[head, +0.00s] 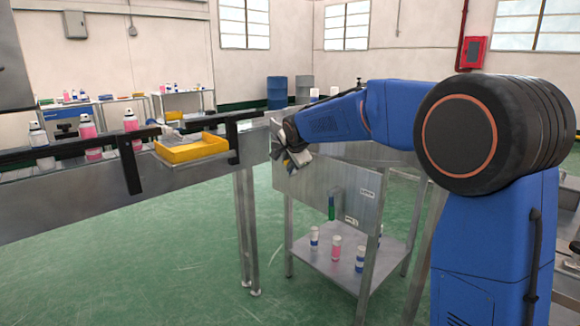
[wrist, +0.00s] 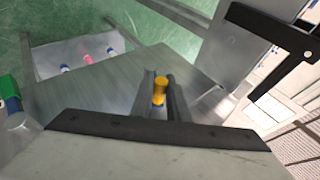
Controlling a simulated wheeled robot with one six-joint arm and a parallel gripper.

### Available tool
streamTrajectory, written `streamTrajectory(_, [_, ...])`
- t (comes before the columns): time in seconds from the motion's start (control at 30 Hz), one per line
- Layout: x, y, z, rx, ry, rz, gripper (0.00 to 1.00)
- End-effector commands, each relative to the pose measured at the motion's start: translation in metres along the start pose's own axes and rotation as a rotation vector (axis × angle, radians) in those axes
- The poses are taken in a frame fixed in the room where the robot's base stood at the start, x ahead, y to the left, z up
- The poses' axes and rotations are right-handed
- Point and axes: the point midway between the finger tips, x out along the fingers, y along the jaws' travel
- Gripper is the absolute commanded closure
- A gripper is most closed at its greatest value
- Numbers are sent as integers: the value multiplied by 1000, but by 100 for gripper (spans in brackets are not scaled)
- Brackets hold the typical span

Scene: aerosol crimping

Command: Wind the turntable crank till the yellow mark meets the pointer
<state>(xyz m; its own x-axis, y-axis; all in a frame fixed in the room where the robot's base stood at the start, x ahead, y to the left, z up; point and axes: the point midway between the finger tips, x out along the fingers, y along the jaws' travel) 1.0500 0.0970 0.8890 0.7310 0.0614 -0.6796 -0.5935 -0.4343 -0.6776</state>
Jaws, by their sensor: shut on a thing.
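My gripper (head: 292,160) is at the side of a grey metal cabinet panel (head: 345,205), at the end of my blue arm. In the wrist view its two dark fingers (wrist: 163,95) are shut on a yellow crank knob (wrist: 160,88), which stands up between them. In the head view the knob is hidden by the gripper. I cannot make out the turntable, its yellow mark or the pointer in either view.
A green handle (head: 332,207) sticks out below on the panel. A lower shelf (head: 330,262) holds several small cans. A conveyor (head: 100,195) with cans and a yellow tray (head: 190,150) runs at left. The green floor in front is clear.

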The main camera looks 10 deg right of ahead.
Motion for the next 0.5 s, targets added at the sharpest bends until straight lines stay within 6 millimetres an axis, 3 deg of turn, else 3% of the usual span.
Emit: streamTrajectory(0.5, [14, -31, 6, -154, 0, 367, 100])
